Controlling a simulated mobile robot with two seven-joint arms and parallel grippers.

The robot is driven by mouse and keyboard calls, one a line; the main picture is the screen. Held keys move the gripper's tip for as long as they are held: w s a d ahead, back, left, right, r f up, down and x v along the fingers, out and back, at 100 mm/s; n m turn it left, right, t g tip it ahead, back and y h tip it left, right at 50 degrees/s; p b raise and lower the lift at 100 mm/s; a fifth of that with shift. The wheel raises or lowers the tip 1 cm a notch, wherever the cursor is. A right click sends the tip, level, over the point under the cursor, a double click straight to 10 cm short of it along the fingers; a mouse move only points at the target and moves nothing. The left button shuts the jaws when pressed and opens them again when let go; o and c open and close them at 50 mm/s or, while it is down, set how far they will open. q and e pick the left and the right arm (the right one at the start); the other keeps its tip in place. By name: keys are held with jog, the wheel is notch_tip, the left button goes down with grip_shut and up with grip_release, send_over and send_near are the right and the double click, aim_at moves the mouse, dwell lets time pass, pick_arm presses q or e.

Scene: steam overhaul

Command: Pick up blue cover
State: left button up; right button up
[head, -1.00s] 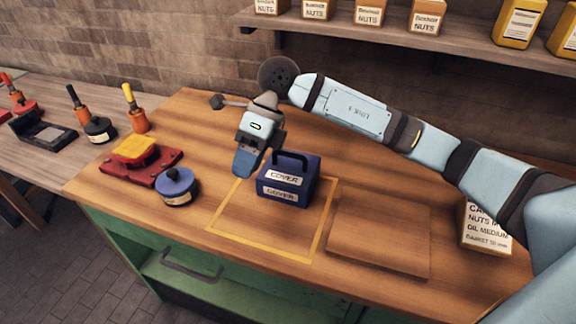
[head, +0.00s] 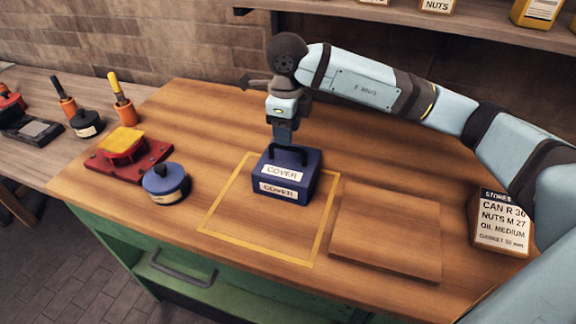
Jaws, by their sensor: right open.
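The blue cover (head: 287,178) is a box with a dark handle on top and two white labels reading COVER. It sits on the wooden bench, inside the yellow outlined square at its back part. My right gripper (head: 284,143) points down directly above and just behind the handle, its jaws open. The fingertips overlap the handle area in the picture, and I cannot tell whether they touch it. My left gripper is not in view.
A round blue lidded pot (head: 166,184) and a red base with a yellow top (head: 128,152) stand to the left. A flat wooden board (head: 388,234) lies to the right, with a labelled stores box (head: 502,224) beyond it. A shelf (head: 400,22) runs along the back wall.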

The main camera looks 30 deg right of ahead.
aim_at(288, 164)
jog(key=f, duration=0.5)
jog(key=shift+s+f, duration=0.1)
jog(key=shift+s, duration=0.15)
jog(key=shift+c, duration=0.3)
grip_shut()
